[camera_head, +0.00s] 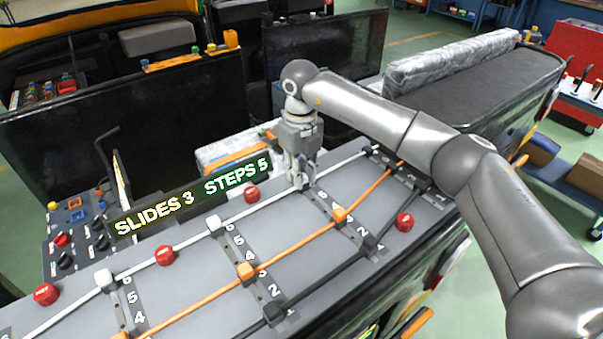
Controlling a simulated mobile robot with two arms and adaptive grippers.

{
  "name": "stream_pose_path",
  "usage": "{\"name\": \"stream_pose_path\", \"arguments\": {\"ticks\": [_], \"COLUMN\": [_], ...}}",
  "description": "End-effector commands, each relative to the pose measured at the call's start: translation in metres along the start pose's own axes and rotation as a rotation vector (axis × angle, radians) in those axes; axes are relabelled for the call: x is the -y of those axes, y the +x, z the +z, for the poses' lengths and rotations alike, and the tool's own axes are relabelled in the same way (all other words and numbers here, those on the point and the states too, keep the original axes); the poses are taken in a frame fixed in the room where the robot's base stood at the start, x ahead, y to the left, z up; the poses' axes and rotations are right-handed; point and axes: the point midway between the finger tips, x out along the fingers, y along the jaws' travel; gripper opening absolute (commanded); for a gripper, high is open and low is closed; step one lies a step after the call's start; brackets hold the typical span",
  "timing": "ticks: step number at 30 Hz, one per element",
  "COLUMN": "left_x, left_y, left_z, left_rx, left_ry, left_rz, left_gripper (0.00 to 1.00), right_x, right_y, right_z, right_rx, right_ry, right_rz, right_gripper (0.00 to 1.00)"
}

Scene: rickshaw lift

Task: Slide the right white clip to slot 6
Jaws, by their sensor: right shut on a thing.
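My right gripper (301,183) points down onto the white rod at the upper end of a numbered slot strip (325,205). It is shut on the right white clip, which the fingers mostly hide; I cannot read which slot it is at. A middle white clip (214,224) and a left white clip (103,279) sit on the same white rod (160,252), farther left. My left gripper is not in view.
Orange clips (245,270) and black clips (272,313) sit on parallel orange and black rods nearer the front. Red knobs (252,194) stand on the grey panel (190,295). A sign (190,198) reading "SLIDES 3 STEPS 5" stands behind the white rod, left of the gripper.

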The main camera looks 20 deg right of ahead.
Motion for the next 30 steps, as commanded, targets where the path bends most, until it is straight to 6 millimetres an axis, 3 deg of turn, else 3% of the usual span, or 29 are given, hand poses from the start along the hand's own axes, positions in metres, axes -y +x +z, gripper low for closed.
{"name": "stream_pose_path", "arguments": {"ticks": [6,7,12,23,30], "left_x": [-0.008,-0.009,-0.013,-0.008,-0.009], "left_y": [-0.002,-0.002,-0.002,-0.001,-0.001], "left_z": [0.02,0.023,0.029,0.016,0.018], "left_rx": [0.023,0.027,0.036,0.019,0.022], "left_ry": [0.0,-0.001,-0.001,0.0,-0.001], "left_rz": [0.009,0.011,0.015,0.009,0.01], "left_gripper": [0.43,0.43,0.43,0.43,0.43], "right_x": [0.0,0.0,0.0,0.0,0.0], "right_y": [-0.004,-0.004,-0.004,-0.007,-0.048], "right_z": [0.002,0.002,0.001,0.001,0.002], "right_rx": [0.011,0.011,0.007,0.005,0.008], "right_ry": [0.0,0.0,0.0,-0.001,-0.001], "right_rz": [0.0,0.0,0.0,0.0,-0.001], "right_gripper": [0.0,0.24,0.43,0.43,0.43]}}
